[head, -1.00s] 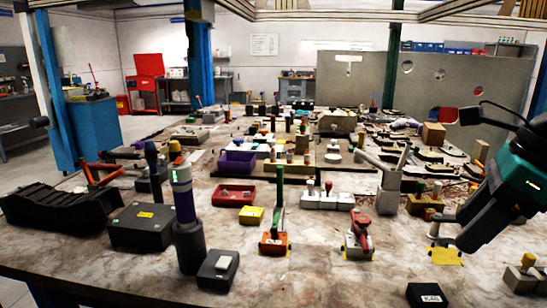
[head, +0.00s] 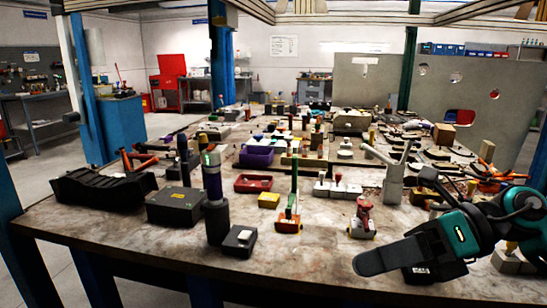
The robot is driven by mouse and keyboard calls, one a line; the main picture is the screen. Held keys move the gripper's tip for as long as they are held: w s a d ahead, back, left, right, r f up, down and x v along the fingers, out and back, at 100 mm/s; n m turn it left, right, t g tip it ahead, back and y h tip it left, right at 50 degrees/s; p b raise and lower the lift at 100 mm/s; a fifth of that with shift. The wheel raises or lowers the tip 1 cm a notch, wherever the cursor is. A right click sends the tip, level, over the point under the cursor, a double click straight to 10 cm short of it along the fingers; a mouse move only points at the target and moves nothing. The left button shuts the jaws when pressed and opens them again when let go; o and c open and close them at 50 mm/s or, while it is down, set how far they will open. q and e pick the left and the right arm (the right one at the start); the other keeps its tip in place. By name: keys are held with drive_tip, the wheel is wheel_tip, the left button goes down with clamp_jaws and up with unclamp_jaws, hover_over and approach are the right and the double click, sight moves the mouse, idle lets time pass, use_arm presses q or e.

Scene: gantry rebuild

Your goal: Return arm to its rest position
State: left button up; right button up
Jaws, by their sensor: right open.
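My right arm comes in from the right edge in the head view. Its dark right gripper (head: 388,256) points left over the front right of the workbench (head: 310,262). The near finger is seen side-on and hides most of the other. The jaws are open, and I see nothing held between them. The gripper covers part of a small black box (head: 422,274) at the front edge. My left gripper is not in view.
Left of the gripper stand a red-handled clamp (head: 362,218) and a green-handled clamp (head: 290,208). A dark post (head: 215,200) and a black box (head: 174,206) stand further left. A grey upright fixture (head: 393,182) stands behind the gripper. The front strip of bench between is bare.

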drive_tip(key=w+d+f+m+t+h+p, duration=0.15)
drive_tip(key=f+m+t, duration=0.35)
drive_tip(key=m, duration=0.5)
drive_tip(key=w+a+f+m+t+h, duration=0.1)
drive_tip(key=w+f+m+t, duration=0.15)
drive_tip(key=m+t, duration=0.6)
drive_tip(key=w+d+f+m+t+h, duration=0.15)
drive_tip(key=f+m+t, duration=0.3)
drive_tip(key=m, duration=0.75)
drive_tip(key=s+f+m+g+h, duration=0.3)
drive_tip(key=s+f+m, duration=0.3)
drive_tip(key=f, duration=0.5)
drive_tip(key=s+d+f+m+g+h+p, duration=0.1)
drive_tip(key=s+f+m+g+h, duration=0.3)
drive_tip(key=s+f, duration=0.3)
wheel_tip(320, 180, down, 4)
drive_tip(key=shift+d+r+m+h, duration=0.1)
drive_tip(key=shift+d+m+h, duration=0.15)
drive_tip(key=shift+m+h, duration=0.5)
